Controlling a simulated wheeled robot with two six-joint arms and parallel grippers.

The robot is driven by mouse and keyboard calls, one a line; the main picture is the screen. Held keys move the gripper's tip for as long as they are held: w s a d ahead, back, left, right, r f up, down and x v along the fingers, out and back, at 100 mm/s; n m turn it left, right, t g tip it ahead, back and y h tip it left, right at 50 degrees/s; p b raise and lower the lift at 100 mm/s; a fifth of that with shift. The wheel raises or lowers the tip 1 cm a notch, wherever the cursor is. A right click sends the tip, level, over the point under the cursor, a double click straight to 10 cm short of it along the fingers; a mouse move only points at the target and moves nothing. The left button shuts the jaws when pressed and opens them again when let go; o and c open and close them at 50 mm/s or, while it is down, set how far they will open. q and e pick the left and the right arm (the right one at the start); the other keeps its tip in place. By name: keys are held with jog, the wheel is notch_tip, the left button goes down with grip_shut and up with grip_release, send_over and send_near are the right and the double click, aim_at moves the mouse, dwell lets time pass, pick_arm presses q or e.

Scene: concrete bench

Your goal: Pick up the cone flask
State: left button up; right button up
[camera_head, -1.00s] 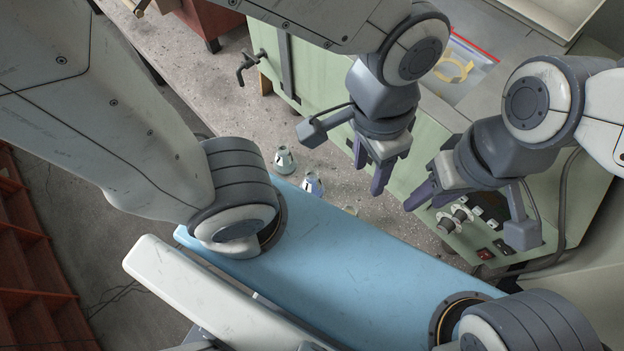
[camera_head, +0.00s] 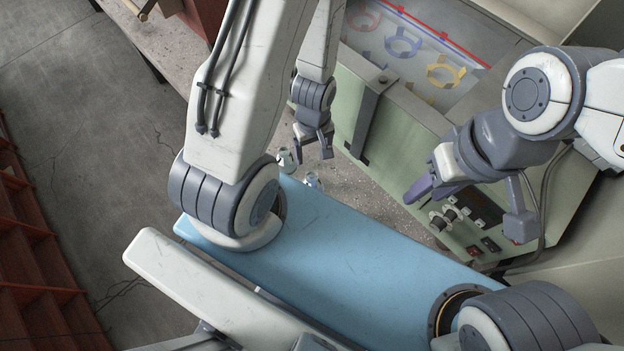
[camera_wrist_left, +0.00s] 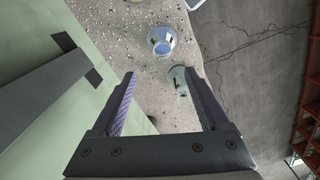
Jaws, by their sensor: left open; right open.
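Two small cone-shaped flasks stand on the speckled bench. One pale flask (camera_head: 284,162) is partly hidden by my left gripper in the head view; it shows in the left wrist view (camera_wrist_left: 176,80) beside the right-hand finger. A second flask with blue in it (camera_head: 312,181) shows whole in the wrist view (camera_wrist_left: 160,41), beyond the fingertips. My left gripper (camera_head: 316,150) is open and empty, reaching toward the flasks from the far side. My right gripper (camera_head: 424,188) is open and empty, over the green cabinet's front.
The green cabinet (camera_head: 358,108) with switches stands right of the flasks; its top holds coloured rings (camera_head: 402,42). The bench (camera_head: 374,195) narrows between the cabinet and my blue body. Open floor (camera_head: 85,120) and a red-brown rack (camera_head: 30,255) lie left.

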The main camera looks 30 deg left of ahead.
pick_arm(q)
jog(key=f, duration=0.2)
send_over(312, 172)
jog(key=s, duration=0.1)
notch_tip(312, 172, down, 4)
jog(key=shift+d+r+n, duration=0.1)
jog(key=shift+d+n, duration=0.05)
jog(key=shift+n, duration=0.15)
jog(key=shift+s+d+f+p, duration=0.1)
jog(key=shift+s+f+p, duration=0.05)
jog(key=shift+f+p, duration=0.6)
notch_tip(312, 172, down, 3)
jog(key=shift+p, duration=0.45)
jog(key=shift+f, duration=0.5)
grip_shut()
